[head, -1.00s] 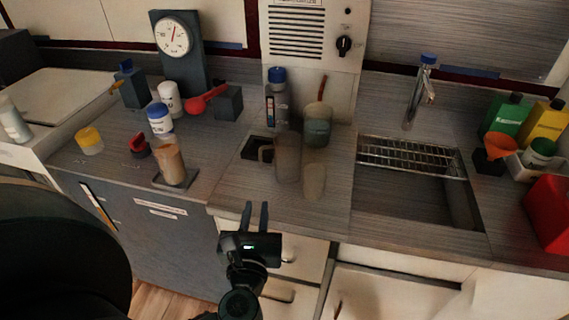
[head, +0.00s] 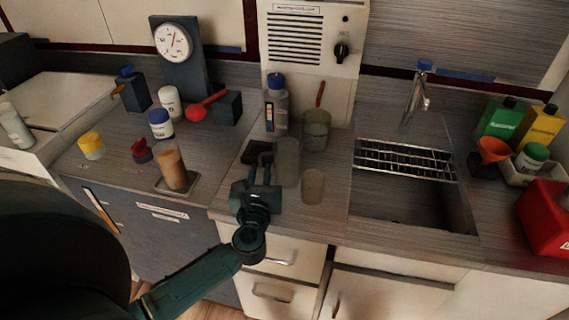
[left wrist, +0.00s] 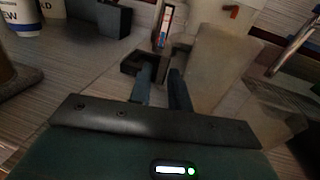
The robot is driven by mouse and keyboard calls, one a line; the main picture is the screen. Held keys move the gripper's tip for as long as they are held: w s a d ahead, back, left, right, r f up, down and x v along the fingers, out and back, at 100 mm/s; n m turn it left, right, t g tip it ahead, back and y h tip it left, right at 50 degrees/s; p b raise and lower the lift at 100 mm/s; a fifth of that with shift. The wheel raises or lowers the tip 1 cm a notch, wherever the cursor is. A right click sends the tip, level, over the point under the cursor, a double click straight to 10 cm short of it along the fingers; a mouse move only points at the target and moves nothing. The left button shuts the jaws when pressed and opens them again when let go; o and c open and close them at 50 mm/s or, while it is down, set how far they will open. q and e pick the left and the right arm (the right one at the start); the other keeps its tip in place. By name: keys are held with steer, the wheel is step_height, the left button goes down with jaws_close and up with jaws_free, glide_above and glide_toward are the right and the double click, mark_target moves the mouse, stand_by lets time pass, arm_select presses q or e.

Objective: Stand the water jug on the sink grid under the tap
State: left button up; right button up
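The water jug (head: 287,163), a tall translucent grey vessel, stands upright on the counter left of the sink. Its handle side faces left, largely hidden by my left gripper (head: 259,165) in the head view. My left gripper's two fingers are apart, pointing away from me at the handle; in the left wrist view, the fingers (left wrist: 162,88) end close to the dark handle area, and the jug (left wrist: 212,70) is just right of them. I cannot tell whether they touch it. The sink grid (head: 405,160) lies bare across the back of the sink, below the tap (head: 417,95). My right gripper is out of view.
A translucent cup (head: 313,186) stands right of the jug, and a greenish beaker (head: 316,132) behind it. A blue-capped bottle (head: 276,105) stands behind the jug. A tumbler with brown contents (head: 172,168) is to the left. Counter between cup and sink is clear.

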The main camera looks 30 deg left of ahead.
arm_select(q)
steer(key=shift+c, duration=0.5)
jaws_close()
